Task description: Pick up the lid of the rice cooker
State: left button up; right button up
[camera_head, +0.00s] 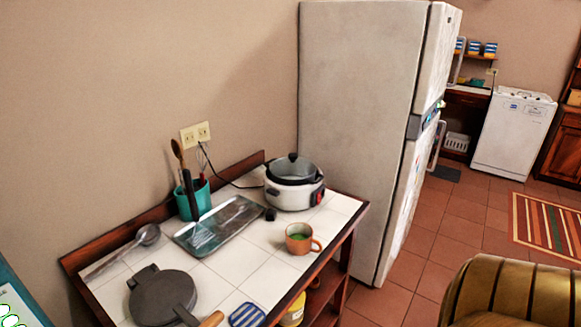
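The rice cooker (290,200) is white with a black rim and stands at the far right corner of the tiled counter, by the fridge. Its lid (294,169) looks like dark glass with a black knob on top, and it sits on the cooker. A dark cord runs from the cooker to the wall outlet. Neither of my grippers is in view.
The tiled counter (262,265) also holds a metal tray (219,226), a teal utensil holder (193,200), an orange mug (299,238), a ladle (147,236) and a dark round pan (162,297). A tall fridge (355,120) stands behind the cooker. A striped seat (515,292) is at lower right.

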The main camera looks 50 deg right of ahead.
aim_at(292, 166)
jog(key=z, duration=1.5)
jog(key=i+l+u, duration=0.1)
jog(key=i+l, duration=0.15)
jog(key=l, duration=0.15)
jog(key=i+l+u, duration=0.1)
jog(key=i+l, duration=0.15)
jog(key=l, duration=0.15)
